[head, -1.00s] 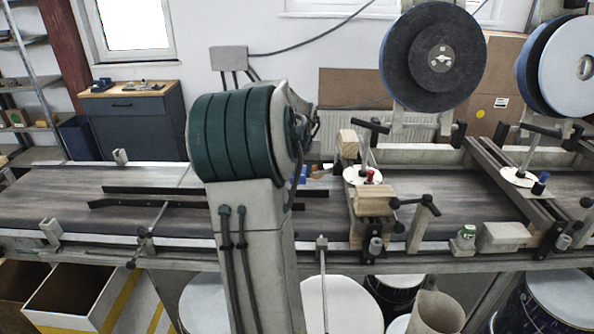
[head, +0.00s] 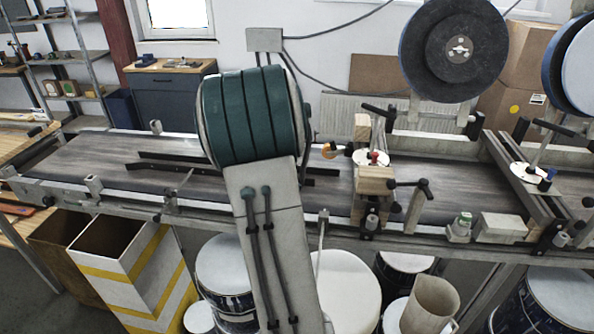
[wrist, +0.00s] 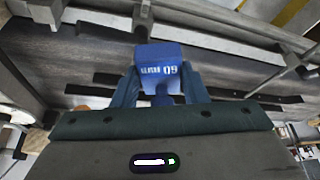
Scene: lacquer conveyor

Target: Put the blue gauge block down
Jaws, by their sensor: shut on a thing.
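The blue gauge block (wrist: 157,58) shows in the wrist view, with white "60 mm" lettering that reads upside down. My gripper (wrist: 160,82) is shut on it, with one dark blue finger on each side. Behind the block is the dark, worn conveyor belt (wrist: 75,50); I cannot tell how far the block is above it. In the head view my green and grey arm covers the block and the gripper. The belt (head: 90,156) runs from left to right behind my arm there.
Dark guide rails (head: 165,165) lie along the belt. To the right stand a clamp station with wooden blocks (head: 375,181) and a big dark disc (head: 455,48). A striped bin (head: 125,260) and drums (head: 345,285) stand in front. The belt's left part is clear.

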